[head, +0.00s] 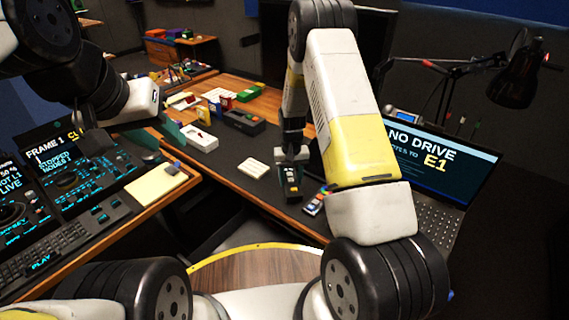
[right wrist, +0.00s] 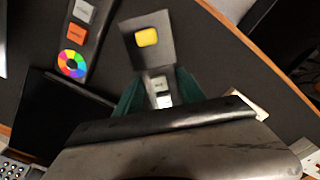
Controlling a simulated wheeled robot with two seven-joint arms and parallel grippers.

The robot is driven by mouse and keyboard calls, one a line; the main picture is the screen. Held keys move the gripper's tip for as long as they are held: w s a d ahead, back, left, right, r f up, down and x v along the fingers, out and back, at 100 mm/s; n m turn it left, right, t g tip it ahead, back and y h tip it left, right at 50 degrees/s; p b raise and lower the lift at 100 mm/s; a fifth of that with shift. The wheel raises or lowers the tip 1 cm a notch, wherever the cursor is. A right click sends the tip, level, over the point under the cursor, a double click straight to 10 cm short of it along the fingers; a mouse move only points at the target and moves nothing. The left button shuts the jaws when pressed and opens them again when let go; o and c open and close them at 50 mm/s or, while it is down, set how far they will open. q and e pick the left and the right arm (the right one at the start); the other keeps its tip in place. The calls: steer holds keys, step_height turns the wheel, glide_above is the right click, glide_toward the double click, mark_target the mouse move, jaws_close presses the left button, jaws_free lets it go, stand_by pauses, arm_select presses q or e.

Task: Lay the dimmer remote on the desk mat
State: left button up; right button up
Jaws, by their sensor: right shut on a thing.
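My right gripper (head: 292,155) is shut on a dark remote (head: 292,184) with a yellow button near its lower end. In the right wrist view the remote (right wrist: 137,59) shows the yellow button and pale buttons between the teal fingers of my right gripper (right wrist: 158,92). Its height above the desk is unclear. A flat black rectangle, likely the desk mat (right wrist: 50,122), lies beside it in the right wrist view; my right arm covers much of that area in the head view. My left gripper (head: 172,130) is at the left, its teal fingers apart with nothing seen between them.
A second remote with a colour wheel (right wrist: 72,62) lies beside the held one, also in the head view (head: 315,203). A cream pad (head: 253,169), a white box (head: 199,138) and a laptop (head: 440,165) stand around. The dark desk between has some free room.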

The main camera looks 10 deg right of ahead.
steer(key=shift+f, duration=0.25)
steer(key=o, duration=1.4)
steer(key=shift+f, duration=0.1)
steer(key=shift+o, duration=0.2)
step_height(320, 180, up, 12)
step_height(320, 180, up, 11)
steer(key=t, duration=0.1)
glide_above(291, 179)
steer(key=s, duration=0.4)
steer(key=s+r+t+y, duration=0.2)
steer(key=s+r, duration=0.6)
steer(key=r, duration=0.2)
steer(key=s+r+t, duration=0.1)
steer(key=s+r, duration=0.1)
steer(key=s, duration=0.3)
steer(key=s+r+t, duration=0.1)
steer(key=s+r, duration=0.1)
steer(key=s, duration=0.4)
steer(key=s+d+r+t, duration=0.1)
steer(key=s+r, duration=0.1)
steer(key=s, duration=0.3)
steer(key=shift+s+r+n, duration=0.2)
steer(key=shift+r+n, duration=0.05)
steer(key=shift+n, duration=0.05)
